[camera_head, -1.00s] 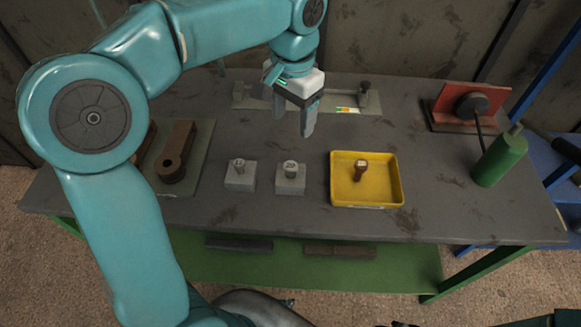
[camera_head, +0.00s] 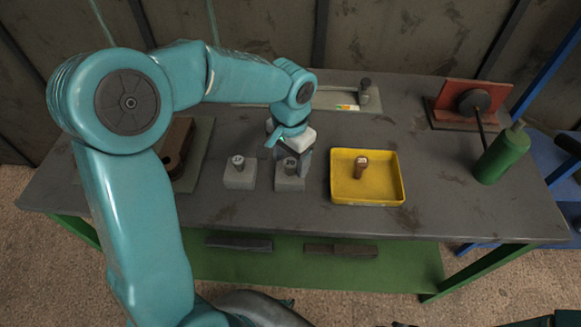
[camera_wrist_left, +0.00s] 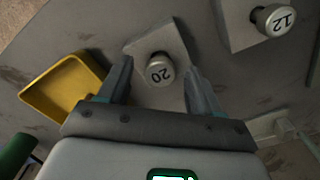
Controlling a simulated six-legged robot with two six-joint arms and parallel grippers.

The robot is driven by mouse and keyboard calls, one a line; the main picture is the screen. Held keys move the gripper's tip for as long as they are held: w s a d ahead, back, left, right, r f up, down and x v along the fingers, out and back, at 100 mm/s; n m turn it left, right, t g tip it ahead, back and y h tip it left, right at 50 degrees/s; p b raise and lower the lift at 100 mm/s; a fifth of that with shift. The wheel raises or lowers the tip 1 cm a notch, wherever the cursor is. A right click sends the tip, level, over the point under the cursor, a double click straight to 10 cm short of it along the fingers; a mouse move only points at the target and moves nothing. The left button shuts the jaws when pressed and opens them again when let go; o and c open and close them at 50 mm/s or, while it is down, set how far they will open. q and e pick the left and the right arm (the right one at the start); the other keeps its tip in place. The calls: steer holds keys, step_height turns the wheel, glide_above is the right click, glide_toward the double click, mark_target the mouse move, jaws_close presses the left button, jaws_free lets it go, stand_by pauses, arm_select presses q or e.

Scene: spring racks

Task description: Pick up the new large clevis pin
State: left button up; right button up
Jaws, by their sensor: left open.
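The large clevis pin (camera_wrist_left: 160,70), a grey metal pin with 20 on its head, stands upright in a grey block (camera_wrist_left: 140,48). In the head view this pin (camera_head: 290,168) is partly covered by my left gripper (camera_head: 291,160). That gripper is open and points down over the block, with its fingers on either side of the pin head in the left wrist view (camera_wrist_left: 160,82). I see no clear contact. A smaller pin marked 12 (camera_head: 238,161) stands in the block to the left. My right gripper is not in view.
A yellow tray (camera_head: 395,185) with a brown pin (camera_head: 361,166) lies just right of the block. A green bottle (camera_head: 502,155) and a red bracket (camera_head: 448,100) are farther right. A brown part (camera_head: 176,148) lies on a plate at left. The table front is clear.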

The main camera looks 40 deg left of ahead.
arm_select(q)
steer(key=shift+r, duration=0.1)
jaws_close()
